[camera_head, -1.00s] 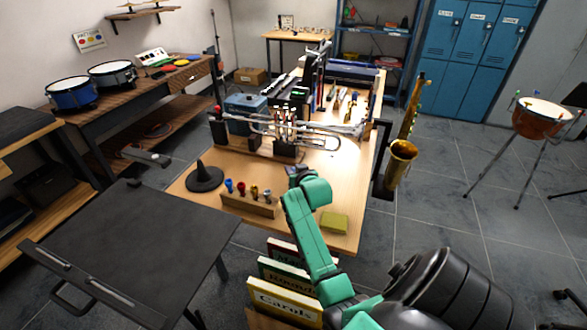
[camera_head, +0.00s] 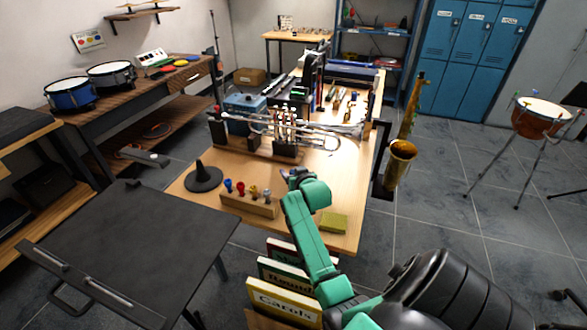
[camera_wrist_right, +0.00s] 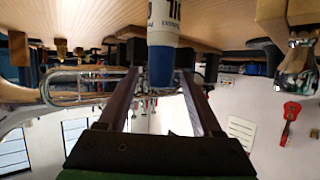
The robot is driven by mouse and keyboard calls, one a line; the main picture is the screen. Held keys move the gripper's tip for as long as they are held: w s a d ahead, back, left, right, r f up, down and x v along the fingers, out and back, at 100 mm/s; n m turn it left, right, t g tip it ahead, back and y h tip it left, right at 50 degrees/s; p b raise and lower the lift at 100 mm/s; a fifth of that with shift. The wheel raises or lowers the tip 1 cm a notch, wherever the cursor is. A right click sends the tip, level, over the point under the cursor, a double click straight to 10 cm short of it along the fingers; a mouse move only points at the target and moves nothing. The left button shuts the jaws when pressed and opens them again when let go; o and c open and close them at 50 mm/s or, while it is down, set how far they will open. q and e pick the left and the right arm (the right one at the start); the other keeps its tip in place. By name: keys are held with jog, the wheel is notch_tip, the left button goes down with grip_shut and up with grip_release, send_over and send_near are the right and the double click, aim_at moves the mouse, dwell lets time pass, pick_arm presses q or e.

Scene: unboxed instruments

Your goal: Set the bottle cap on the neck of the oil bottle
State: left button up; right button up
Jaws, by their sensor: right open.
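My right gripper (camera_head: 288,175) is low over the near part of the table, right of the wooden rack. In the right wrist view, which is upside down, its two fingers (camera_wrist_right: 161,68) are open. A bottle with a white and dark-blue label (camera_wrist_right: 164,22), likely the oil bottle, stands between or just beyond the fingertips. I cannot tell whether they touch it. In the head view the bottle is mostly hidden by my gripper. I cannot make out the bottle cap in either view. My left gripper is not in view.
A wooden rack with several coloured pieces (camera_head: 250,207) stands left of my gripper, with a black cone stand (camera_head: 203,180) beyond its left end. A trumpet (camera_head: 300,135) lies behind. A yellow-green block (camera_head: 333,223) sits near the front edge. Bare tabletop (camera_head: 345,180) lies to the right.

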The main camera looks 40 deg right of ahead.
jog(key=v, duration=1.4)
jog(key=shift+s+a, duration=0.15)
jog(key=shift+s, duration=0.05)
jog(key=shift+r, duration=0.1)
